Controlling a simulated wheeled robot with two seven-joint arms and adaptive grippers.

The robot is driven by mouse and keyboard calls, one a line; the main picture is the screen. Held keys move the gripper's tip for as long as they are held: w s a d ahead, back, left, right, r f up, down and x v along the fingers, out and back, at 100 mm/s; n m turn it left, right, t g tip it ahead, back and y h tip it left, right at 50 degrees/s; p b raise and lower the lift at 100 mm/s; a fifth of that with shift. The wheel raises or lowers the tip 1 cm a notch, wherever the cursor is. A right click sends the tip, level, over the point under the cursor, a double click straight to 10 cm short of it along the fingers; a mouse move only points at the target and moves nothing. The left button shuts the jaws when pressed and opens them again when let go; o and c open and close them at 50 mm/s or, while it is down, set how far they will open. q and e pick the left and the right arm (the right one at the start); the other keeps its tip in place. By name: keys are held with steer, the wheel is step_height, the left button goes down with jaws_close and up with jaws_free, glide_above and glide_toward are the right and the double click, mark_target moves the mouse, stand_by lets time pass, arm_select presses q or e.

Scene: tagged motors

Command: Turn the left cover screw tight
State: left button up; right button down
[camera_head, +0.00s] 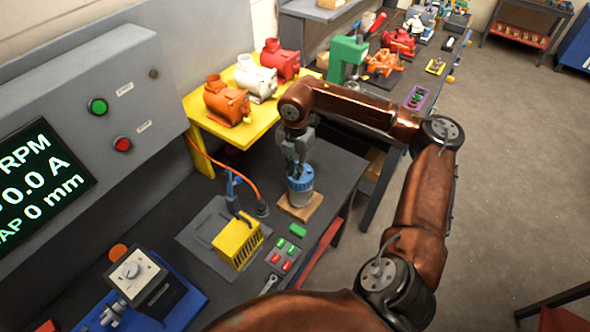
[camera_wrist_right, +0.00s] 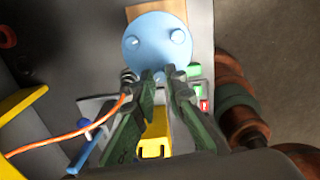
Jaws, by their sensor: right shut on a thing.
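The blue motor (camera_head: 300,192) stands upright on a wooden board (camera_head: 299,211) on the dark bench. The wrist view shows its round light-blue cover (camera_wrist_right: 156,50) from above, with screw heads on it. Two screws, one (camera_wrist_right: 134,40) and another (camera_wrist_right: 178,37), are uncovered. The left cover screw (camera_wrist_right: 158,72) is at the cover's near edge, between my right fingertips and partly hidden. My right gripper (camera_head: 295,172) points down on the motor's top, shut on that screw; it also shows in the wrist view (camera_wrist_right: 161,82). My left gripper is not in view.
A yellow slotted block (camera_head: 237,242) and a panel of green and red buttons (camera_head: 284,258) lie near the motor. An orange cable (camera_head: 225,167) crosses to the bench. Orange, white and red motors stand on a yellow stand (camera_head: 200,115). Open floor lies right.

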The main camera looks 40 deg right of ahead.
steer(key=m, duration=0.5)
steer(key=shift+w+r+m, duration=0.1)
steer(key=shift+r+m, duration=0.15)
steer(key=shift+m, duration=0.45)
stand_by(0.4)
steer(key=c, duration=2.1)
jaws_free()
steer(key=shift+o, duration=0.7)
steer(key=shift+f, duration=0.15)
steer(key=shift+r, duration=0.25)
step_height(320, 180, up, 12)
steer(key=shift+f, duration=0.25)
